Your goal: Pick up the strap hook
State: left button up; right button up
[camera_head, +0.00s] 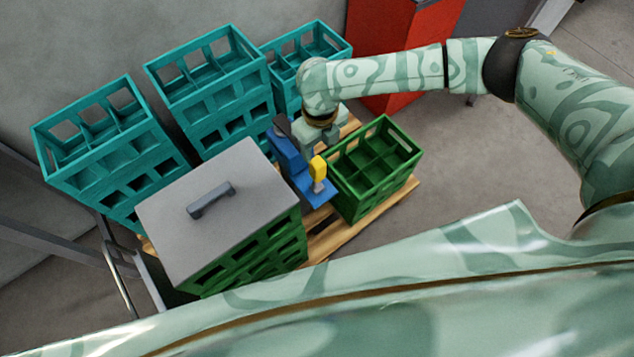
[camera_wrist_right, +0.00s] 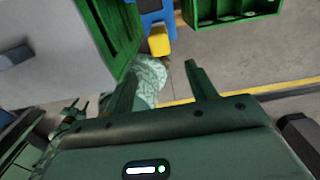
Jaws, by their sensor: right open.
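I cannot pick out a strap hook with certainty. A blue piece (camera_head: 287,156) with a flat blue foot and a yellow block (camera_head: 318,168) stands between the grey-topped stack and the open green crate. The blue piece (camera_wrist_right: 150,8) and yellow block (camera_wrist_right: 158,41) also show at the top of the right wrist view. My right gripper (camera_head: 322,135) is beside and partly behind the blue piece. In its wrist view the right gripper (camera_wrist_right: 160,78) has its fingers wide apart, with nothing held. A small green shape at that view's lower left may be my left gripper (camera_wrist_right: 77,108); its jaws are unclear.
A grey lid (camera_head: 245,225) with a dark handle (camera_head: 211,200) covers a green crate stack. An open green crate (camera_head: 403,178) stands on a wooden pallet (camera_head: 335,238). Teal crates (camera_head: 110,165) stand behind. A red cabinet (camera_head: 395,50) is at the back. Floor at right is clear.

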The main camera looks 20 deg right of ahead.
aim_at(318, 162)
notch_tip(318, 162, down, 4)
jog(key=shift+f+b, duration=0.2)
jog(key=shift+b, duration=0.3)
jog(key=f, duration=0.1)
jog(key=f+b, duration=0.1)
jog(key=f, duration=0.1)
jog(key=w+f+b, duration=0.1)
jog(key=f, duration=0.1)
jog(key=shift+a+f, duration=0.1)
jog(key=shift+f, duration=0.1)
jog(key=shift+r, duration=0.1)
grip_shut()
